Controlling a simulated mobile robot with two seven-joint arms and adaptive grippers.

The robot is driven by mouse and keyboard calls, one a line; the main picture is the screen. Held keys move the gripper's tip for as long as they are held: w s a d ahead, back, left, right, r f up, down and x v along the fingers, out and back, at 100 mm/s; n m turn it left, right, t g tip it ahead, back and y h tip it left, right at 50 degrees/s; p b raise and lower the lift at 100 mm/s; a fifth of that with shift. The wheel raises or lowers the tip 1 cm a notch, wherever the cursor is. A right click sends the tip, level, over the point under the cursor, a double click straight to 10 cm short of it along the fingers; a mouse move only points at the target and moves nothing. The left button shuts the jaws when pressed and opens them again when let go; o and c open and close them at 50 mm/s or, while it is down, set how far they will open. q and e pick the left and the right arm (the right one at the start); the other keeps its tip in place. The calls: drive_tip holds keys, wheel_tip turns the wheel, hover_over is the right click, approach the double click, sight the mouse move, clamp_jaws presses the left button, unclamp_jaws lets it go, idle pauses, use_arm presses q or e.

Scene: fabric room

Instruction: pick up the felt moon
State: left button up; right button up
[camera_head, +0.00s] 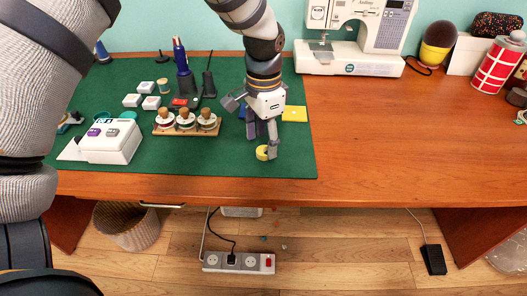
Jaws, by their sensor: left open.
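A small yellow curved piece, which looks like the felt moon (261,153), lies on the green cutting mat (215,165) near its front edge. My left gripper (262,146) points down over it with its fingers apart. One fingertip is just right of the yellow piece, touching or very close to it; I cannot tell which. The other finger is behind and to the left. The finger partly covers the yellow piece. My right gripper is not in view.
A white box (110,141) is at left, and a sewing machine (352,50) stands at the back. The desk's right middle is clear.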

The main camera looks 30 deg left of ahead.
sight(262, 153)
use_arm(q)
wheel_tip(262, 153, down, 2)
drive_tip(key=shift+f, duration=0.2)
drive_tip(key=c, duration=0.8)
drive_tip(key=shift+r, duration=0.1)
